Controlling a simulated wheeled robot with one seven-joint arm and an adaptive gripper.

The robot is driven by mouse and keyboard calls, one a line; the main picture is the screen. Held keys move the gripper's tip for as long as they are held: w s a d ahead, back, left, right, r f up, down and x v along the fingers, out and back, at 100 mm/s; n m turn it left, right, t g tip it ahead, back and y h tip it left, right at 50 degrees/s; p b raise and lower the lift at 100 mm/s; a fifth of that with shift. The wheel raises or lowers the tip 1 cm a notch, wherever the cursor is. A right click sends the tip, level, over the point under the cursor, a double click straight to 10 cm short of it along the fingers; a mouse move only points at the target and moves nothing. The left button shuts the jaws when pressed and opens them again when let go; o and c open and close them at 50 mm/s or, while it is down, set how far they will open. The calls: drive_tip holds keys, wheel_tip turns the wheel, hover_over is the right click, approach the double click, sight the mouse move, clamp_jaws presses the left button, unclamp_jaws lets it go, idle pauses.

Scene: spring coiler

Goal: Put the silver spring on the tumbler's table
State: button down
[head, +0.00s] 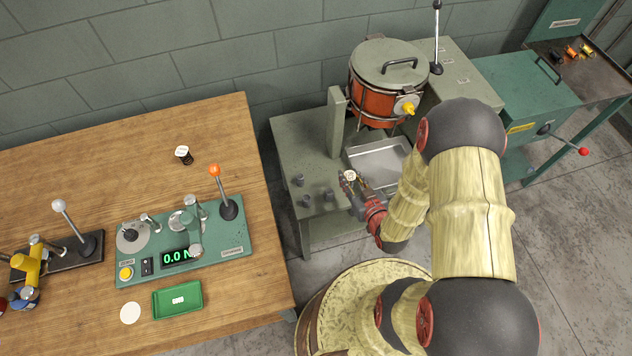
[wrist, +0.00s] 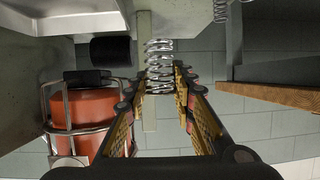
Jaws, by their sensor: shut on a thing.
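My gripper (head: 357,190) is shut on the silver spring (wrist: 159,58), which stands out beyond the fingertips in the wrist view. In the head view the spring (head: 350,177) is small, with a pale top, and partly hidden by the fingers. My gripper (wrist: 160,82) is over the front right part of the tumbler's table (head: 291,140), close to the metal tray. I cannot tell whether the spring touches the table. The tumbler (head: 372,104), an orange drum with a grey lid, stands at the back of that table.
A metal tray (head: 393,163) sits below the tumbler. Several short dark pegs (head: 306,200) stand at the table's front left. A grey post (head: 336,122) rises beside the tray.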

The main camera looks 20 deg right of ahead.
drive_tip(key=w+a+f+b, duration=0.1)
drive_tip(key=w+a+f, duration=0.1)
drive_tip(key=w+f, duration=0.1)
drive_tip(key=w+a+f+b, duration=0.2)
drive_tip(key=w+f, duration=0.1)
drive_tip(key=w+a+f+b, duration=0.1)
drive_tip(key=w+a+f, duration=0.2)
drive_tip(key=w, duration=0.1)
drive_tip(key=shift+w+b, duration=0.1)
drive_tip(key=shift+b, duration=0.3)
drive_tip(key=shift+w+a+f+b, duration=0.15)
drive_tip(key=shift+f+b, duration=0.2)
drive_tip(key=shift+f, duration=0.55)
drive_tip(key=shift+w+a+f+b, duration=0.15)
drive_tip(key=shift+f+b, duration=0.2)
drive_tip(key=shift+f, duration=0.55)
drive_tip(key=shift+d, duration=0.1)
drive_tip(key=shift+f, duration=0.15)
drive_tip(key=c, duration=2)
unclamp_jaws()
drive_tip(key=shift+f, duration=0.1)
drive_tip(key=o, duration=0.4)
drive_tip(key=shift+o, duration=0.5)
